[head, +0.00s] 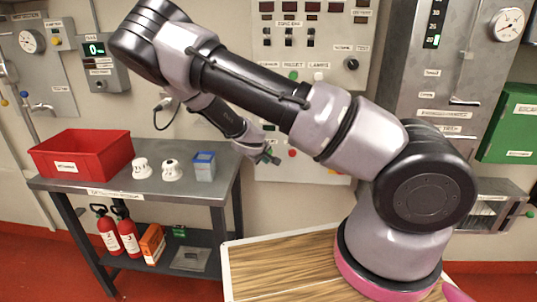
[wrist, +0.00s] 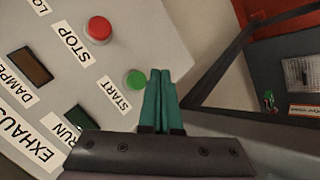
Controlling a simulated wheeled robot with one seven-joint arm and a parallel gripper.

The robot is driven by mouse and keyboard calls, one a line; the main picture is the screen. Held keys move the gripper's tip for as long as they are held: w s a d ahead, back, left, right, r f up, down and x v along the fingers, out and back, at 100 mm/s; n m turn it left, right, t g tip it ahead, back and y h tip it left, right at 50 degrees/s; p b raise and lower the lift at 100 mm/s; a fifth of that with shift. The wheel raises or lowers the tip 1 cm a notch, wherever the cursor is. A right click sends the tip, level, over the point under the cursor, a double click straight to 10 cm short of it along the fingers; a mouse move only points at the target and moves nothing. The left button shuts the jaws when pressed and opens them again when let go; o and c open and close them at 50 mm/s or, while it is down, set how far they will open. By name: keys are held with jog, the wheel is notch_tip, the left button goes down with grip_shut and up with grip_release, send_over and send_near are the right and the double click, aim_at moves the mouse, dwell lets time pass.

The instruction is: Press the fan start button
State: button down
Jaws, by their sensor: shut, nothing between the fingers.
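In the wrist view, a round green button (wrist: 136,79) beside a START label sits on a pale panel (wrist: 150,30). A red button (wrist: 99,28) with a STOP label is up and to the left of it. My gripper (wrist: 160,75) is shut and empty, its green fingertips just right of the green button in the picture. I cannot tell whether they touch the panel. In the head view, my gripper (head: 270,158) is in front of the wall panel, right of the grey table. The green START button cannot be made out there.
The grey table (head: 112,188) holds a red bin (head: 82,153), two white round devices and a blue box (head: 204,166). Fire extinguishers stand on its lower shelf. The wrist view also shows a dark RUN window (wrist: 78,119) and a dark table frame (wrist: 235,65) at right.

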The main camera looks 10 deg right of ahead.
jog(key=shift+w+d, duration=0.2)
jog(key=shift+w, duration=0.5)
jog(key=shift+w+d, duration=0.2)
jog(key=shift+w, duration=0.5)
dwell(1.0)
jog(key=shift+w+d, duration=0.15)
jog(key=shift+w, duration=0.25)
jog(key=shift+w+d, duration=0.2)
jog(key=shift+w, duration=0.45)
dwell(1.0)
jog(key=shift+s, duration=0.1)
jog(key=shift+s+a, duration=0.2)
jog(key=shift+s, duration=0.3)
jog(key=shift+s+a, duration=0.15)
jog(key=shift+s, duration=0.3)
jog(key=shift+s+a, duration=0.25)
jog(key=shift+s, duration=0.55)
jog(key=shift+s+a, duration=0.25)
jog(key=shift+s, duration=0.55)
jog(key=shift+s+a, duration=0.25)
jog(key=shift+s, duration=0.55)
